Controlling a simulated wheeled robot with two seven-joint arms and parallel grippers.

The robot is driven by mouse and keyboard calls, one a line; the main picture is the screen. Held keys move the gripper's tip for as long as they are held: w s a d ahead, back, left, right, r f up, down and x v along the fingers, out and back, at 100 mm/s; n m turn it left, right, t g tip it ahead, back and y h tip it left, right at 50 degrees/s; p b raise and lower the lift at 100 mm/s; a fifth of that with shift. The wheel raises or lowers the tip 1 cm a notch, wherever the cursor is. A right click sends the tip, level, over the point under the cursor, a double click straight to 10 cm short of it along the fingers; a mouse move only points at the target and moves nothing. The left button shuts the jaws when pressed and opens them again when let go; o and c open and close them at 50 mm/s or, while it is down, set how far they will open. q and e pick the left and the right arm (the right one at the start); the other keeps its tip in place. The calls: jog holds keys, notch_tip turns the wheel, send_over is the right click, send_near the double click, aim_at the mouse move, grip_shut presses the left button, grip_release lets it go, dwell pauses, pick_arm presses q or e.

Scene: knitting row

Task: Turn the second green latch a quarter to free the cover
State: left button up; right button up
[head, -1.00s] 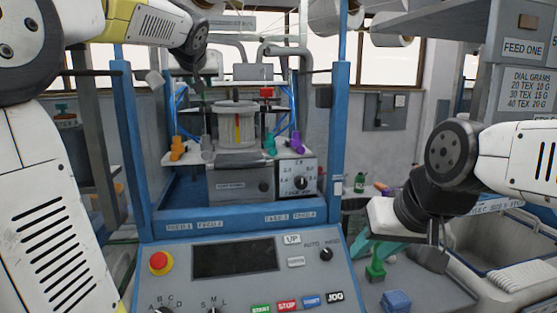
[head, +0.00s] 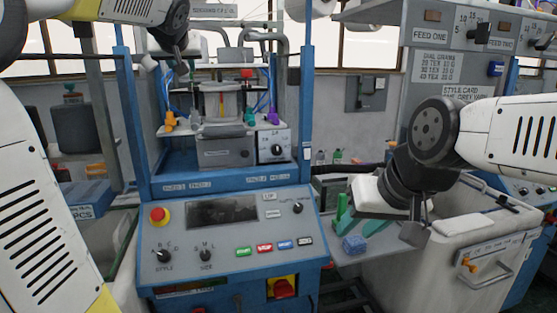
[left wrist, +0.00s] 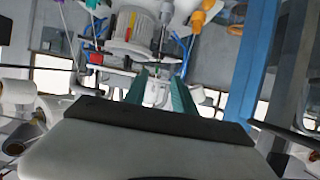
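The machine's cylinder (head: 222,104) stands on a white plate in the blue frame. A small green part (head: 249,116) stands at its right beside a purple one (head: 272,118); whether it is the second latch, I cannot tell. My left gripper (left wrist: 160,88) shows two teal fingers, apart, with nothing clearly held between them. In the left wrist view the cylinder (left wrist: 132,30) and a green part (left wrist: 92,5) lie beyond the fingers, at the top. In the head view the left arm's end is above the cylinder's left.
A control panel (head: 222,240) with red button and screen stands in front. A grey bin (head: 430,250) stands at the right. Blue posts flank the machine.

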pick_arm(q)
jog(key=s+d+f+m+g+h, duration=0.1)
jog(key=s+d+f, duration=0.4)
jog(key=s+f, duration=0.8)
jog(key=s+d+f+m+g+h, duration=0.2)
jog(key=s+d+f+g+h, duration=0.2)
jog(key=s+f, duration=1)
jog(key=s+d+g, duration=0.1)
jog(key=s, duration=0.3)
jog(key=shift+d+f+g, duration=0.3)
jog(key=shift+d+g, duration=0.05)
jog(key=shift+g, duration=0.05)
